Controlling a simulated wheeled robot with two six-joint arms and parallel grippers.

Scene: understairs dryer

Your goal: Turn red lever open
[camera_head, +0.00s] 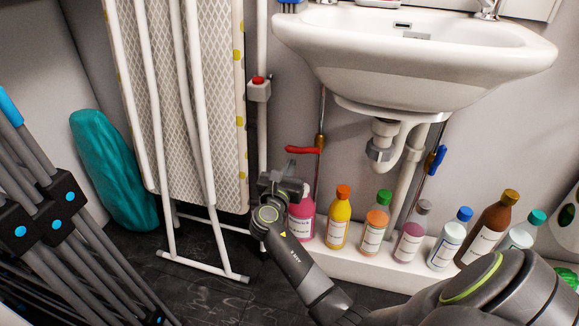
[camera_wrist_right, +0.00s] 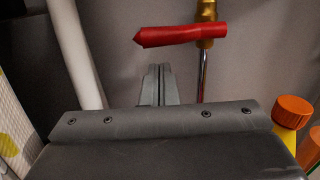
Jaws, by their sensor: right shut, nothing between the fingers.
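The red lever (camera_head: 303,150) sits on a brass valve on the vertical pipe left of the sink drain, pointing left and roughly level. It also shows in the right wrist view (camera_wrist_right: 182,35), above the fingers, with the brass fitting at its right end. My right gripper (camera_head: 281,178) is below and a little left of the lever in the head view, apart from it. In the right wrist view the fingers (camera_wrist_right: 158,84) are shut with nothing between them. My left gripper is in neither view.
Several bottles, including a pink one (camera_head: 301,220) and a yellow one (camera_head: 339,218), stand on a white ledge right of my right gripper. A folded ironing board (camera_head: 185,100) leans at left. A sink (camera_head: 415,55) overhangs. A blue lever (camera_head: 435,160) is farther right.

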